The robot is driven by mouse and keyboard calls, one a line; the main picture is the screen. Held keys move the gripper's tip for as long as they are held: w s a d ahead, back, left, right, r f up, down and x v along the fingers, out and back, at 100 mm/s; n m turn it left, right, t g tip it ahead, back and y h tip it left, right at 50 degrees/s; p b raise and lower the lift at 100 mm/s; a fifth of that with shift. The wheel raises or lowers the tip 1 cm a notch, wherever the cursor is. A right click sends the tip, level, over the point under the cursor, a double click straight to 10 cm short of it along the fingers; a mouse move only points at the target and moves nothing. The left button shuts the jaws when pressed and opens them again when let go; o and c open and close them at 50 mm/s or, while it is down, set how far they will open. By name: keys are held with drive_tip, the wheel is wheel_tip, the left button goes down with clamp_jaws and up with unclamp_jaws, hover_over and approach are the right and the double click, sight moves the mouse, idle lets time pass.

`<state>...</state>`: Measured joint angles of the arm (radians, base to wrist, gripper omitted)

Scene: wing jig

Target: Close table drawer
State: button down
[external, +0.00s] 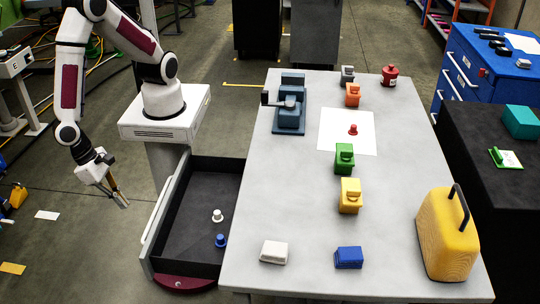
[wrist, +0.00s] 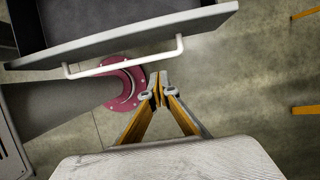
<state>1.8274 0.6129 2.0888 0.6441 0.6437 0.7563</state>
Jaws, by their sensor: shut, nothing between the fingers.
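The table drawer (external: 196,238) is pulled out at the left side of the grey table (external: 240,275). It holds a white knob-shaped piece (external: 217,215) and a blue one (external: 221,240). Its front panel has a long white handle (external: 160,212). In the wrist view the handle (wrist: 125,60) crosses the drawer front (wrist: 120,42) above my fingers. My gripper (external: 124,203) hangs left of the drawer, outside its front panel and apart from the handle. Its fingertips (wrist: 158,78) are together with nothing between them.
A dark red round foot (external: 184,283) stands under the drawer's near end. The tabletop carries several coloured blocks, a blue vise (external: 291,105), a white sheet (external: 347,142) and a yellow case (external: 447,238). The floor left of the drawer is mostly clear.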

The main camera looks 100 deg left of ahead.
sight(219, 237)
drive_tip(key=x, duration=0.3)
drive_tip(key=w+x, duration=0.1)
drive_tip(key=x, duration=0.6)
drive_tip(key=shift+w+r, duration=0.25)
drive_tip(key=shift+w, duration=1.2)
drive_tip(key=shift+w, duration=0.1)
drive_tip(key=w, duration=2.2)
drive_tip(key=shift+w, duration=0.15)
drive_tip(key=shift+s, duration=2.15)
drive_tip(key=v, duration=1)
drive_tip(key=shift+w, duration=0.15)
